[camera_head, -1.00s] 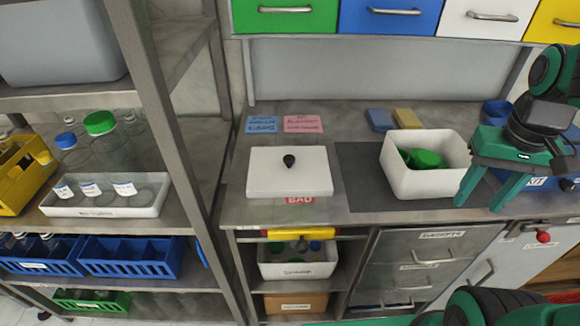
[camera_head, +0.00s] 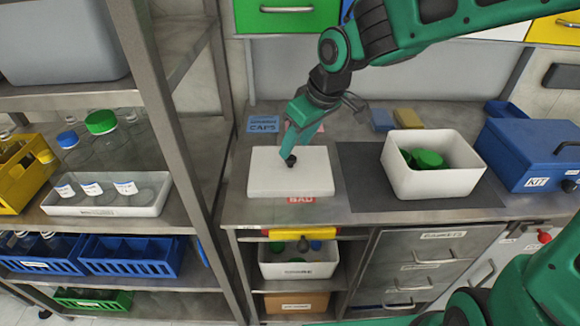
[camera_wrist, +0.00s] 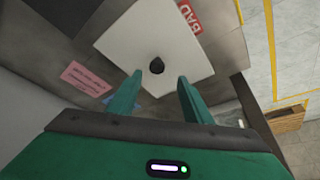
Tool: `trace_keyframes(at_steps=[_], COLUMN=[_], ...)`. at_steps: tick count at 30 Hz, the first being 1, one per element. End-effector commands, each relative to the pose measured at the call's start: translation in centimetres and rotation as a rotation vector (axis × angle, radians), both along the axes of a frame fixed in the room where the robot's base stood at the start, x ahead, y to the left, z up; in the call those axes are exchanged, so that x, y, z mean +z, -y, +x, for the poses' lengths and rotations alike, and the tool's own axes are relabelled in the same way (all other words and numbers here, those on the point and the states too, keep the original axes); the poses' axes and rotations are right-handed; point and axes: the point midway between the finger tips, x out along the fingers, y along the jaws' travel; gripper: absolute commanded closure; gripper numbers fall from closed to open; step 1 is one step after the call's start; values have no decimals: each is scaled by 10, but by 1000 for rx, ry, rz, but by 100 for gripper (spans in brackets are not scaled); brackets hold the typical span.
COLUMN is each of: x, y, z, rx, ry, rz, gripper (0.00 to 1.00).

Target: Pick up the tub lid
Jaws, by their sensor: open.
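The tub lid (camera_head: 262,182) is a white slab with a small black knob (camera_head: 291,161) on top, on the steel counter at the middle left of the head view. It also shows in the wrist view (camera_wrist: 184,38), with its dark knob (camera_wrist: 157,66) a little beyond the fingertips. My gripper (camera_head: 296,148) is over the lid, pointing down, with its green fingers near the knob. In the wrist view my gripper (camera_wrist: 159,82) has its two fingers apart with nothing between them. The head view does not show clearly whether the fingers flank the knob.
A white tub (camera_head: 434,184) with green caps stands on a dark mat (camera_head: 362,172) to the right. A blue KIT box (camera_head: 530,155) is farther right. A steel shelf post (camera_head: 178,140) rises to the left. Blue and yellow blocks (camera_head: 408,118) lie behind.

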Motion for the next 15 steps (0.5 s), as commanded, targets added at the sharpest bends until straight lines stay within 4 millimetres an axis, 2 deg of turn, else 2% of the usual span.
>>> trace_keyframes(at_steps=[7, 15], x=[-13, -44], y=[-2, -6], z=[5, 16], rx=[-1, -1], ry=[-1, -4], rz=[0, 0], gripper=[55, 55])
